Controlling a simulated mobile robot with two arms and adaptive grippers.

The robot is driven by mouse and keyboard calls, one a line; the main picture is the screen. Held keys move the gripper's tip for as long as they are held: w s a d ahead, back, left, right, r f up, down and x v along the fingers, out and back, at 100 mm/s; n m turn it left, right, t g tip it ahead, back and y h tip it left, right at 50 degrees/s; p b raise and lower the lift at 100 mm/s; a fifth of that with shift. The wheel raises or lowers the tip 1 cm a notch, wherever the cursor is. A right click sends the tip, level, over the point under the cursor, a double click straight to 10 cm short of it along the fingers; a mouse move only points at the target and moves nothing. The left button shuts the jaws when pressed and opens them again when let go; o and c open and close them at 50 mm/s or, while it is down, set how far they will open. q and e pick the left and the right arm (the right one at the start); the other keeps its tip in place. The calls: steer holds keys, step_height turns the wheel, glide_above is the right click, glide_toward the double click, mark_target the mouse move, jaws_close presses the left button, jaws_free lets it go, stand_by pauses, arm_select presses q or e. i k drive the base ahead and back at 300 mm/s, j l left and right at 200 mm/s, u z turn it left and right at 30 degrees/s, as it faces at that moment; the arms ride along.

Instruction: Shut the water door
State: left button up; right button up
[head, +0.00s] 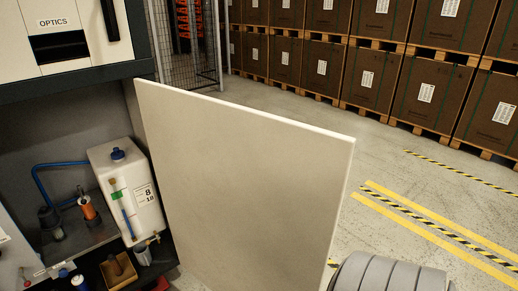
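The water door (250,185) is a large flat cream panel in the middle of the head view. It stands open, swung outward from the right edge of the cabinet, with its lower end cut off by the frame. Left of it, the open compartment (60,130) shows a white water tank (125,190) with a blue cap and a label reading 8 and 10. Neither of my grippers is in view. A grey ribbed rounded part, which may be part of my arm, shows at the bottom right, beyond the door's right edge.
Inside the compartment are a blue hose (40,180), an orange-and-black fitting (87,207), a small cup (143,254) and a yellow bin (118,270). The OPTICS unit (85,30) is above. Stacked boxes (370,75) and a wire cage (200,45) stand behind.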

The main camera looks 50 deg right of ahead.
mark_target(253, 200)
steer(key=k+l+u, duration=0.1)
steer(key=l, duration=0.35)
steer(key=k+l, duration=0.25)
steer(key=l, duration=0.2)
steer(key=k+l+u, duration=0.15)
steer(key=l, duration=0.3)
steer(key=k+l+u, duration=0.1)
steer(key=k+l, duration=0.15)
steer(key=l, duration=0.15)
steer(key=k+l+u, duration=0.1)
steer(key=l, duration=0.75)
steer(key=k+l, duration=0.15)
steer(key=l, duration=0.3)
steer(key=l+u, duration=0.1)
steer(key=l, duration=0.4)
